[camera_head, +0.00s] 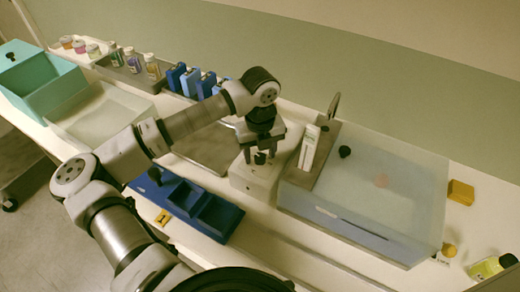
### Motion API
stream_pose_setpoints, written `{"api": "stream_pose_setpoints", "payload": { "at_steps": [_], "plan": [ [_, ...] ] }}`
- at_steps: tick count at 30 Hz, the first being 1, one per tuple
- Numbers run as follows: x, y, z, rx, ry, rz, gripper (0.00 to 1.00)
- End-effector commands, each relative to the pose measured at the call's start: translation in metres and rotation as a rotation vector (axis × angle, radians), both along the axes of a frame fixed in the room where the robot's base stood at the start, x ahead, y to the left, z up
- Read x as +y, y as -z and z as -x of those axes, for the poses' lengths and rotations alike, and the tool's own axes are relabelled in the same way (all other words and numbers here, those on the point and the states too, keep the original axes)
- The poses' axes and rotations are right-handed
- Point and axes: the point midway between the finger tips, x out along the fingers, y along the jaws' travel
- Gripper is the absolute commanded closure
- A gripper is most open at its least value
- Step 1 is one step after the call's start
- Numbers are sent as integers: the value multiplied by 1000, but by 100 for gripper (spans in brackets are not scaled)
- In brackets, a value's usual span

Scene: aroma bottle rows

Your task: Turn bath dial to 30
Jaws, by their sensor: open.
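My gripper (261,150) points down over a small cream box (252,182), its two fingers apart. A small dark knob (260,158) shows between or just below the fingertips; I cannot tell whether they touch it. It may be the bath dial, but no numbers or pointer mark can be read. A pale, translucent bath-like tank (400,195) stands to the right of the cream box. Another small black knob (345,152) shows at the tank's back left.
A blue tray (220,219) lies to the front left. A yellow block (461,192) lies to the right of the tank.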

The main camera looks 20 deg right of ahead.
Motion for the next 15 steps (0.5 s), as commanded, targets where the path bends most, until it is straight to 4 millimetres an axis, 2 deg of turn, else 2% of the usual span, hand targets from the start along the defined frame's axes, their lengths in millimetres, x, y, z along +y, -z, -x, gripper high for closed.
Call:
{"api": "stream_pose_setpoints", "payload": {
  "at_steps": [9,15],
  "plan": [
    [0,3,0,0,1,0,50],
    [0,3,0,0,1,0,76]
  ]
}}
